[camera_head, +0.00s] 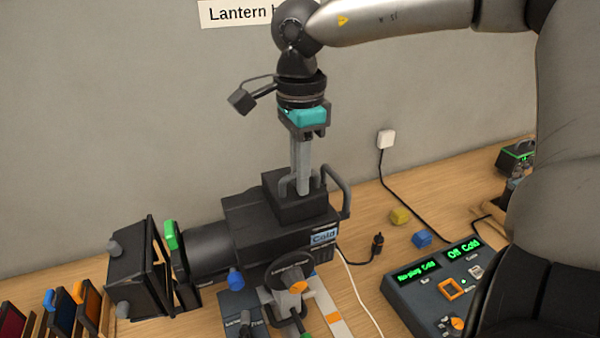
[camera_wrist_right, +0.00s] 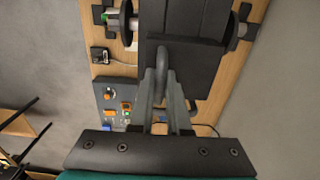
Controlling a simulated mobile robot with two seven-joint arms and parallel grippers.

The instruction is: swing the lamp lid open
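The black lamp (camera_head: 245,226) lies lengthwise on the bench, its barrel pointing left, with a "Cold" label on its side. Its boxy lid (camera_head: 287,208) sits on top and looks shut. A grey curved lid handle (camera_head: 284,184) rises from the lid; it also shows in the right wrist view (camera_wrist_right: 161,52). My right gripper (camera_head: 303,188) points down with its fingertips at this handle. In the wrist view its two fingers (camera_wrist_right: 161,75) straddle the handle with a narrow gap; I cannot tell whether they press on it. My left gripper is out of view.
A control desk (camera_head: 410,300) with green displays stands right of the lamp. Framed colour filters (camera_head: 88,304) stand at the lower left. A wall plug (camera_head: 386,140) and cables are at the back.

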